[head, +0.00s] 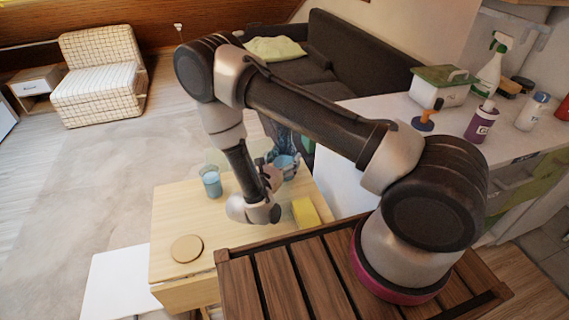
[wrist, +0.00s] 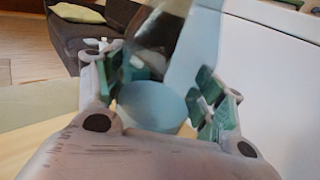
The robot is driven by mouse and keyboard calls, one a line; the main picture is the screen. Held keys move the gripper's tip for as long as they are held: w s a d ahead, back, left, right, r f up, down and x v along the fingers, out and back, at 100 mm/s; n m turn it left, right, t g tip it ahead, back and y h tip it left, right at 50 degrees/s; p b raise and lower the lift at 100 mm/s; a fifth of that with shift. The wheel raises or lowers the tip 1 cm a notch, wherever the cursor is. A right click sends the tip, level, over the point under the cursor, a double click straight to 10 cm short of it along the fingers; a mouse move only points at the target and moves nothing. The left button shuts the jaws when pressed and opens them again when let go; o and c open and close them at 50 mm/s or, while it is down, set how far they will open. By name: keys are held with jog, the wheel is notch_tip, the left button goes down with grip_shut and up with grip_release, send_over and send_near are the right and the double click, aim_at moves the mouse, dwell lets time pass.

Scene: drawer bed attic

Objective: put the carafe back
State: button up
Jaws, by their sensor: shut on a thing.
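The carafe (head: 287,162) is clear glass with blue liquid in it. It is in my gripper (head: 270,178) above the right back part of the light wooden table (head: 168,218), partly hidden by the gripper and arm. In the wrist view the carafe (wrist: 152,104) sits between the two green-padded fingers of my gripper (wrist: 157,88), which is shut on it. I cannot tell whether its base touches the table. A round tan disc (head: 187,248) lies bare on the table's front left.
A glass with blue liquid (head: 211,183) stands on the table, left of my gripper. A yellow block (head: 306,212) lies at the right. A slatted wooden surface (head: 290,285) is in front. A dark sofa (head: 335,65) stands behind, and a white counter (head: 395,108) with bottles is at right.

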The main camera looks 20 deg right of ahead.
jog(key=shift+f, duration=1)
jog(key=shift+f, duration=0.1)
jog(key=o, duration=1.2)
jog(key=shift+o, duration=0.2)
